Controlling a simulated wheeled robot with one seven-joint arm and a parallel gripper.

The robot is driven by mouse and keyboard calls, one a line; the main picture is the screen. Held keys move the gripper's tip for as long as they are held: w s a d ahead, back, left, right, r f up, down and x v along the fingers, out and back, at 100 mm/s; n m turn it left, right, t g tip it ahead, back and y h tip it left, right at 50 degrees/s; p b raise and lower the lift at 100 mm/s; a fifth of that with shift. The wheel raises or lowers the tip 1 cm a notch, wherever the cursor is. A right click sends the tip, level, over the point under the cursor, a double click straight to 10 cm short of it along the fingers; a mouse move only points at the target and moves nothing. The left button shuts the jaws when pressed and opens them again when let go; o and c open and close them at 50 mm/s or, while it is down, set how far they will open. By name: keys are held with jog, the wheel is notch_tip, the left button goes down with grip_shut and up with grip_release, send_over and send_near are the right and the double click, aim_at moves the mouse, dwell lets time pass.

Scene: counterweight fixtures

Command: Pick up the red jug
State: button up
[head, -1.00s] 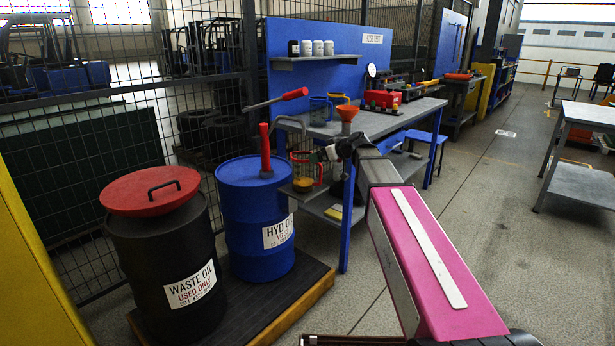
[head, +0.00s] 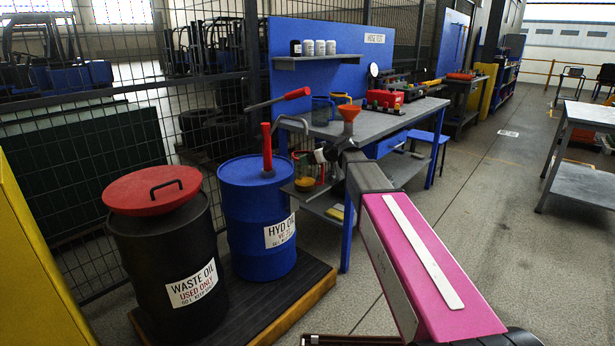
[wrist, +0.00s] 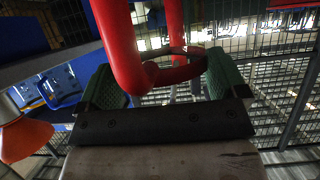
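The red jug (head: 305,172) is clear-sided with amber liquid in its bottom. It stands on a small grey ledge at the near end of the bench, under the hand pump's spout. My gripper (head: 325,154) is at the jug's right side in the head view and partly hides its red handle. In the wrist view a thick red handle (wrist: 125,50) passes between the green pads of my gripper (wrist: 165,80). The pads stand well apart, so my gripper is open, and the handle sits nearer the left pad. I cannot tell whether it touches that pad.
A blue drum (head: 245,215) with a red-handled pump stands left of the jug, beside a black drum (head: 160,270). An orange funnel (head: 348,114) is just above my arm. A blue-handled jug (head: 321,111) stands on the bench (head: 400,117).

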jog(key=c, duration=0.5)
jog(key=shift+c, duration=0.2)
jog(key=shift+r, duration=0.15)
